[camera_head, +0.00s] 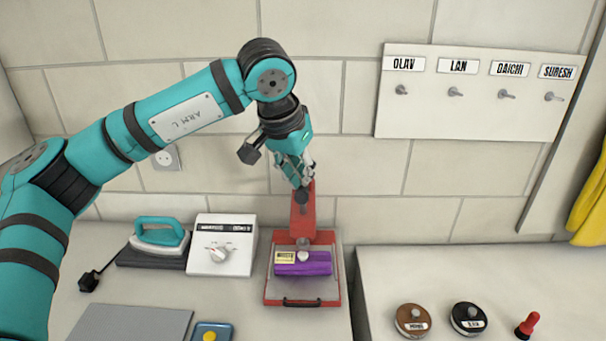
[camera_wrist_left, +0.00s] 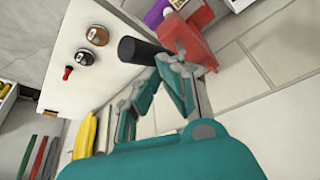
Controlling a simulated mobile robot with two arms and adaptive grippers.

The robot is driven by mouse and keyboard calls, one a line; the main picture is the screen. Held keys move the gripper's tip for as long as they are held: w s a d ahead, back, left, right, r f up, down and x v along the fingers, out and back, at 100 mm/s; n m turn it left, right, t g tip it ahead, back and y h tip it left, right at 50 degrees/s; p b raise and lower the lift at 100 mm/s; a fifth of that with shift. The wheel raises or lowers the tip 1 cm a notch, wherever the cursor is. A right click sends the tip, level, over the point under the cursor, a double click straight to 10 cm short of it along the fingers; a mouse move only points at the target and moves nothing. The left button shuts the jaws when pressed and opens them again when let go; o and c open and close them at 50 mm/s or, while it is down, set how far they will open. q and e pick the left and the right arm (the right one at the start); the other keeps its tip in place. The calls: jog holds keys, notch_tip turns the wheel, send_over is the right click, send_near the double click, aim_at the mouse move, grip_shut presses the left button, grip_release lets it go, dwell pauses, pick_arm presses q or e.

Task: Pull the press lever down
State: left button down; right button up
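The press (camera_head: 304,221) is red, with an upright column at the back and a flat base at the front. A purple piece with a yellow label (camera_head: 303,263) lies on the base, under a round metal part. The lever's black handle (camera_head: 301,197) is at the column's top; in the left wrist view it is a black cylinder (camera_wrist_left: 138,50) beside the red column (camera_wrist_left: 187,42). My left gripper (camera_head: 300,180) points down just above the handle. In the left wrist view its fingers (camera_wrist_left: 152,80) stand apart near the handle; contact cannot be told. My right gripper is not in view.
A white dial box (camera_head: 222,258) and a teal iron (camera_head: 160,235) stand left of the press. Brown (camera_head: 412,320) and black (camera_head: 468,319) round pots and a red-handled item (camera_head: 528,325) are on the right counter. A board with named hooks (camera_head: 470,118) hangs on the wall.

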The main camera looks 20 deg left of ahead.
pick_arm(q)
notch_tip(320, 180, down, 6)
jog(key=s+b, duration=0.1)
jog(key=b, duration=0.4)
jog(key=shift+s+d+f, duration=0.15)
jog(key=shift+s+d, duration=0.1)
jog(key=shift+s, duration=0.15)
dwell(0.5)
notch_tip(320, 180, up, 17)
jog(key=p, duration=1.2)
